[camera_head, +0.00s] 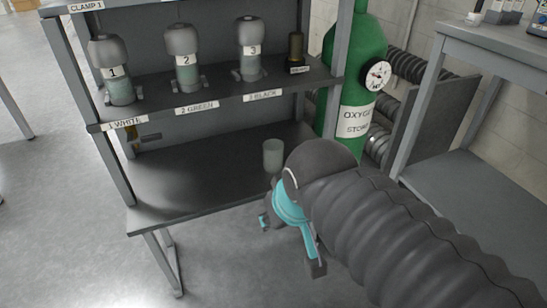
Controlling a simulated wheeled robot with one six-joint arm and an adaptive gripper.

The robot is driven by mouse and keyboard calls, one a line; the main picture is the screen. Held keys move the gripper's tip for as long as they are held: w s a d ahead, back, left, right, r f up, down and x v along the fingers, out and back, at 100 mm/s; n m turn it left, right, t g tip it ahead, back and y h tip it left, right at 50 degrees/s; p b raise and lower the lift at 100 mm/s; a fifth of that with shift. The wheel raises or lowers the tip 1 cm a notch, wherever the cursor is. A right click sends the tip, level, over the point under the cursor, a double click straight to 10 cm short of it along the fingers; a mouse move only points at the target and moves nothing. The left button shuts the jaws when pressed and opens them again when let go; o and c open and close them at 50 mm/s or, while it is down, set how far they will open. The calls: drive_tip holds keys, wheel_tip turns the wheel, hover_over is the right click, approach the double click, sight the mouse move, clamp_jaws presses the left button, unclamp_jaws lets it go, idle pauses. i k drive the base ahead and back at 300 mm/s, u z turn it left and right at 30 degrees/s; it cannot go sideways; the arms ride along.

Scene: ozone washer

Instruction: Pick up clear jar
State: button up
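A clear, slightly greenish jar (273,154) stands upright on the lower shelf (190,176) of a grey rack, near its right part. My arm reaches in from the lower right, and its dark rounded joint is just right of the jar in the picture. My gripper (284,240) shows only in part below the jar, in front of the shelf's edge, dark with teal parts. It looks apart from the jar.
The upper shelf holds three capped jars numbered 1 (119,91), 2 (186,78) and 3 (250,67), and a small dark bottle (296,46). A green oxygen cylinder (354,60) stands right of the rack. A grey table (485,42) is at far right.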

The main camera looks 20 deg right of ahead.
sight(272, 149)
drive_tip(key=u, duration=0.9)
drive_tip(key=k, duration=0.85)
drive_tip(key=z, duration=0.35)
